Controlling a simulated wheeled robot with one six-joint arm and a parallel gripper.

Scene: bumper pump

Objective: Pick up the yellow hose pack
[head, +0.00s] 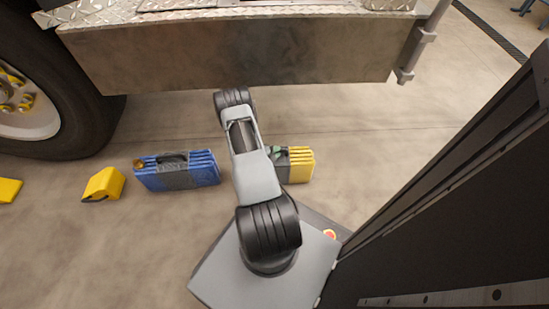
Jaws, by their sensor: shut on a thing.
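The yellow hose pack (301,164) is right of the middle in the head view, close to the front of my base. It shows yellow ribs at its right end and a grey band with a small greenish part (274,153) beside my arm. My arm hides its left part. My gripper is not visible; my own arm links block the view there. I cannot tell from this view whether the pack touches the floor.
A blue hose pack (203,168) lies left of my arm. A yellow wheel chock (103,184) and another yellow piece (9,190) lie farther left near a big tyre (85,95). A truck's metal bumper (300,48) overhangs behind.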

